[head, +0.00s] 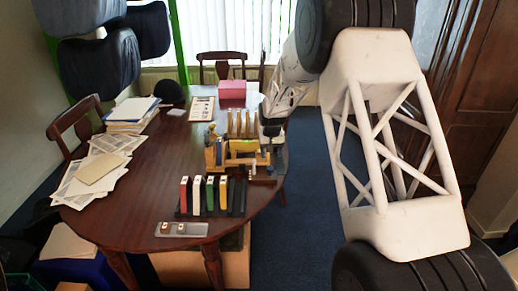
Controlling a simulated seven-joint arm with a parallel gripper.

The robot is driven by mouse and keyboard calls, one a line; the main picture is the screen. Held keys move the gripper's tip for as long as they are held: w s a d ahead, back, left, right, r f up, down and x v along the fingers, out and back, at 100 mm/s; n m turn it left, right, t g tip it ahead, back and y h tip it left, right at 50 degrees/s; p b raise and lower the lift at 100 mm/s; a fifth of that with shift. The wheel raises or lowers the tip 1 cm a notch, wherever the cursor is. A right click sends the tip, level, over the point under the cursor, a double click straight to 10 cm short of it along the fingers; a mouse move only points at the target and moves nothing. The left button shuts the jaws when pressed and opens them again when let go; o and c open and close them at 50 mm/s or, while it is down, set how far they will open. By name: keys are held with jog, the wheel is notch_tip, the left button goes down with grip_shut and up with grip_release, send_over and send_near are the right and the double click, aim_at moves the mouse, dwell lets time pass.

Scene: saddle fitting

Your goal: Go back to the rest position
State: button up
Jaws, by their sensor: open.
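My white arm comes in from the right and reaches over the right edge of the table. My gripper (271,131) is the small dark end of it, open, close beside the right side of a wooden fixture (240,147). Its fingers are small and partly lost against the fixture, and I cannot tell if they touch it. A dark rack (238,212) in front of the fixture holds upright red, white, green and yellow pieces. A grey tray (200,230) with small blocks lies at the table's front edge.
The brown table (150,180) also carries loose papers (92,172), a paper stack (132,111), a dark round hat-like object (168,91), a clipboard (202,108) and a pink box (232,89). Chairs stand at the left and back. The table's left middle is clear.

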jog(key=s+d+r+t, duration=0.1)
jog(key=s+d+r, duration=0.3)
jog(key=s+r, duration=0.85)
jog(key=s+d+r, duration=0.5)
jog(key=s+r, duration=0.5)
jog(key=s, duration=0.5)
jog(key=s+d, duration=0.2)
jog(key=s, duration=1.3)
jog(key=s+d+r+m+t, duration=0.1)
jog(key=s+d, duration=0.1)
jog(key=s, duration=1.3)
jog(key=shift+t, duration=0.3)
